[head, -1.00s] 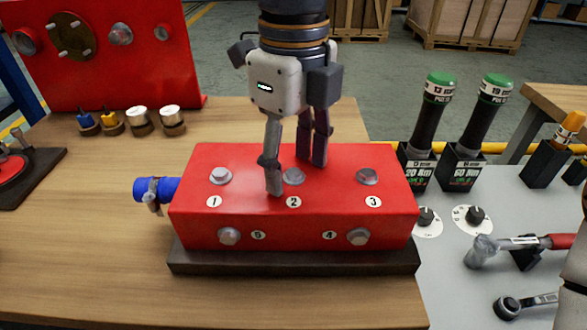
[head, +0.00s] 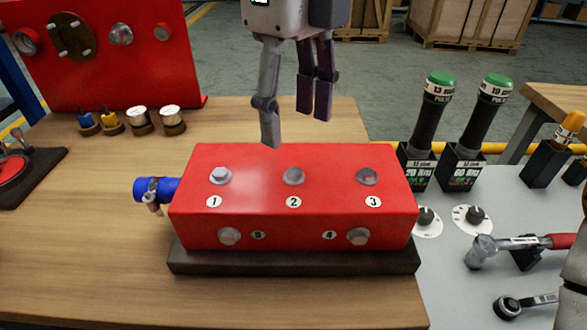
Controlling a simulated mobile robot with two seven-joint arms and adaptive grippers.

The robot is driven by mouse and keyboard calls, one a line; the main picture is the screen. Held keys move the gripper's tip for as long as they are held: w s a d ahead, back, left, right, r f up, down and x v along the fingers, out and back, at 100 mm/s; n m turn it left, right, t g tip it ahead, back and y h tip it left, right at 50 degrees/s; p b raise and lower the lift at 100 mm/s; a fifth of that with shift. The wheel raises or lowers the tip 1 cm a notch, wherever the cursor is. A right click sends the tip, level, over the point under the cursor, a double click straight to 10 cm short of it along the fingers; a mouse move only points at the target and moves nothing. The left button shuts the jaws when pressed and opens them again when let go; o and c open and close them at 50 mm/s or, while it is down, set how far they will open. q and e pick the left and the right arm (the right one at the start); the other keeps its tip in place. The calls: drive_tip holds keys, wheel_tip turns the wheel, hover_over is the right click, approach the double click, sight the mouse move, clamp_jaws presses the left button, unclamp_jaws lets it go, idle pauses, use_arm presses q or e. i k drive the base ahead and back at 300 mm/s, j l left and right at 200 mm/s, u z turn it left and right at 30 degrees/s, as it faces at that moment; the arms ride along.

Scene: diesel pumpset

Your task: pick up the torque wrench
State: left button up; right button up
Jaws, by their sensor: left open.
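Two black-handled tools with green caps stand upright in dark holders at the right. They look like torque wrenches: the left one (head: 430,120) has a holder label reading 20 Nm, the right one (head: 481,122) 60 Nm. Their lower ends are hidden in the holders. My left gripper (head: 297,131) is open and empty, above the back of the red block, with its fingers pointing down. It is to the left of both tools and apart from them.
The red block (head: 290,212) carries numbered bolts and a blue fitting (head: 158,190) on its left. A red-handled tool (head: 520,243), a ratchet (head: 525,304) and two dials lie on the grey surface at right. A red panel (head: 95,75) stands at back left.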

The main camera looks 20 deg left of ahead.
sight(485, 246)
drive_tip(key=k, duration=1)
